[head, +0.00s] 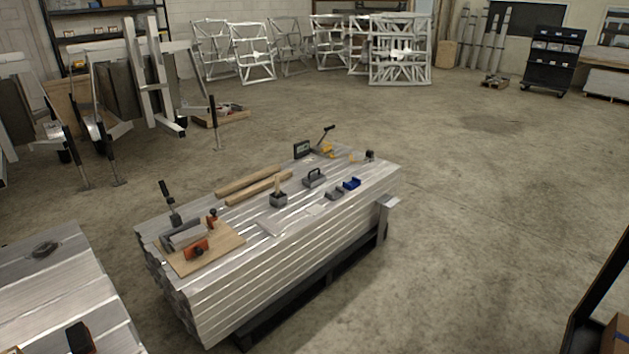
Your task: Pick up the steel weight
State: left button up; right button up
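A grey metal block with a dark arched handle (314,180) stands upright on the stack of aluminium profiles (270,285) in the middle of the head view. It looks like the steel weight, though it is small in the picture. A small dark upright piece (370,156) stands near the stack's far right corner; I cannot tell what it is. Neither of my grippers shows in this view, and nothing is touching the handled block.
A wooden board (225,250) with clamps lies at the left end. Another profile stack (60,295) is at lower left. The floor (490,200) to the right is clear.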

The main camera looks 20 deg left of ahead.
aim_at(313, 180)
jog(key=i+l+z, duration=0.15)
jog(key=i+z, duration=0.2)
jog(key=i, duration=0.45)
jog(key=i+z, duration=0.1)
jog(key=i, duration=1.95)
jog(key=i+l+u, duration=0.2)
jog(key=i+u, duration=0.3)
jog(key=i, duration=0.15)
jog(key=i+l+u, duration=0.45)
jog(key=i, duration=0.15)
jog(key=i+l+u, duration=0.5)
